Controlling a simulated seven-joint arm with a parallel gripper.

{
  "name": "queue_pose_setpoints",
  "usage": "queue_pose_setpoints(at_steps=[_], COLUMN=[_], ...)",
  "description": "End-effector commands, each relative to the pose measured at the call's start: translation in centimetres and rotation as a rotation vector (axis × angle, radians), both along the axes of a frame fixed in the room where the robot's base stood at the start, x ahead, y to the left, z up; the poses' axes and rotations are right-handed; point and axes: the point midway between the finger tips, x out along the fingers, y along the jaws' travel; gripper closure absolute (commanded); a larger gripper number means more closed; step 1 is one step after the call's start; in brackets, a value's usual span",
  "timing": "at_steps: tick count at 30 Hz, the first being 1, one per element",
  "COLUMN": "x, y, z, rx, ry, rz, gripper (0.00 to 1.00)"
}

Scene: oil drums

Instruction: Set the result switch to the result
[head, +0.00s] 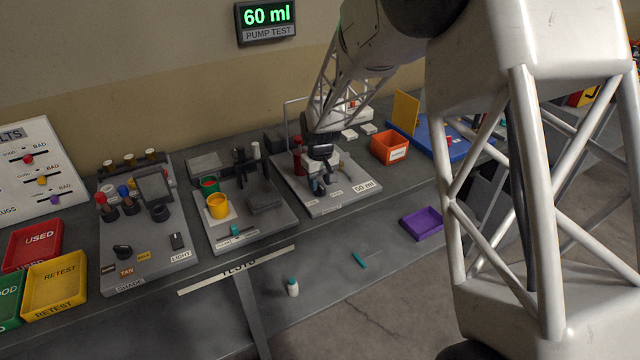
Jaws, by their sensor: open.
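The pump test display (266,18) on the wall reads 60 ml in green. Below it on the bench is a grey test board (315,209) with a label (365,187) that reads 50 ml. My gripper (325,186) is open, low over the front part of this board, fingers pointing down. Small labels on the board's front edge are too small to read. The result switch cannot be made out; my gripper and wrist cover that part of the board. I cannot tell whether the fingers touch anything. A red cylinder (298,158) stands just left of my gripper.
An orange bin (390,148) stands to the right, with a purple tray (422,223) in front. A results board (30,165) with slider knobs, a shade board (150,245), and red (33,243) and yellow (54,285) trays are left. A yellow cup (217,206) is on the middle board.

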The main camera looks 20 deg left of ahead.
Motion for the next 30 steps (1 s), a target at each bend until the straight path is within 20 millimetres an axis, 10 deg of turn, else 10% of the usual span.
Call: queue_pose_setpoints(at_steps=[14,22,30], x=[-0.01,0.00,-0.01], y=[-0.01,0.00,0.01], z=[-1.13,-1.11,-1.09], rx=[-0.001,0.000,0.000], ry=[0.001,0.000,0.000], rz=[0.000,0.000,0.007], gripper=[0.60,0.98,1.00])
